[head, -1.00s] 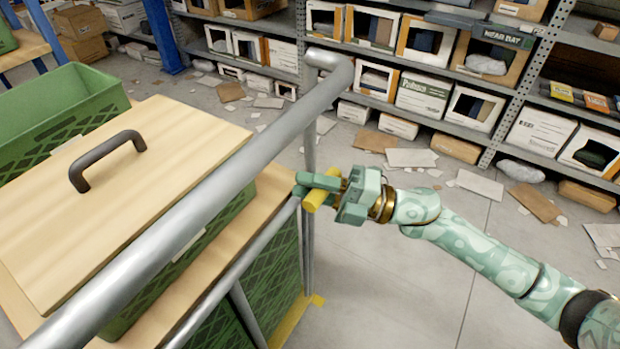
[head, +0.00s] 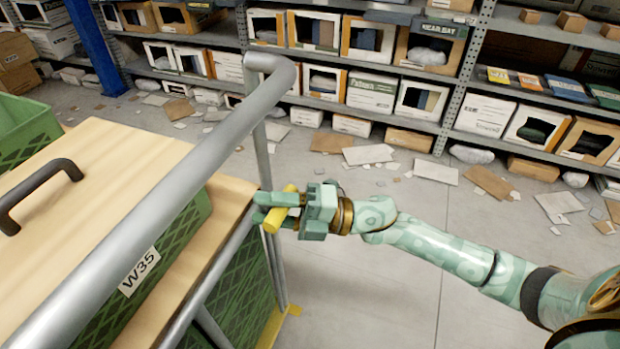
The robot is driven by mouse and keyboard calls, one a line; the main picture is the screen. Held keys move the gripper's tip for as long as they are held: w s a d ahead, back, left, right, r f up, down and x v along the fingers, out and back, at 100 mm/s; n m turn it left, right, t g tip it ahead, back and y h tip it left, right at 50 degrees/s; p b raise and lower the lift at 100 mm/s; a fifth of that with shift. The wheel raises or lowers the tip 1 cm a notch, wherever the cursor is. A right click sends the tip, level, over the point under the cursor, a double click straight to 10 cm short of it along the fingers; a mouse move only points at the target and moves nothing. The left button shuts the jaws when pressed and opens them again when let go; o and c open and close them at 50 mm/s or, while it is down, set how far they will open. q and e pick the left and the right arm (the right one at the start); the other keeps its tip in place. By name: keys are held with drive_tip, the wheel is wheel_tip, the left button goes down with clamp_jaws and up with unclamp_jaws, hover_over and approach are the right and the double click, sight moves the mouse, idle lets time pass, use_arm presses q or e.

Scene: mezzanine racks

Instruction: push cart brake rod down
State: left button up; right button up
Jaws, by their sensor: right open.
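The cart has a grey tube handle (head: 160,210) that runs from the lower left up to a bend near the middle. A thinner grey rod (head: 222,262) runs below it along the cart's side. A short yellow piece (head: 281,208), which looks like the brake rod's grip, sits at the rod's upper end. My right gripper (head: 274,208) is at the yellow piece, with its green fingers on either side of it. The fingers are open; I cannot tell whether they touch it. My left gripper is out of view.
A green crate labelled W35 (head: 140,272) stands on the cart under a wooden lid (head: 110,180) with a dark handle. Shelves with boxes (head: 370,95) line the back. Cardboard and paper scraps (head: 490,183) litter the floor. The floor right of the cart is mostly clear.

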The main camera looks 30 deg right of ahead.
use_arm(q)
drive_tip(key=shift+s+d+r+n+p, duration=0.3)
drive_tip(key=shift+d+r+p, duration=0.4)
drive_tip(key=shift+p, duration=0.4)
use_arm(e)
drive_tip(key=v, duration=1.6)
drive_tip(key=shift+f, duration=0.25)
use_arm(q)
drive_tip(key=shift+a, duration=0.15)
use_arm(e)
drive_tip(key=shift+s+d, duration=0.1)
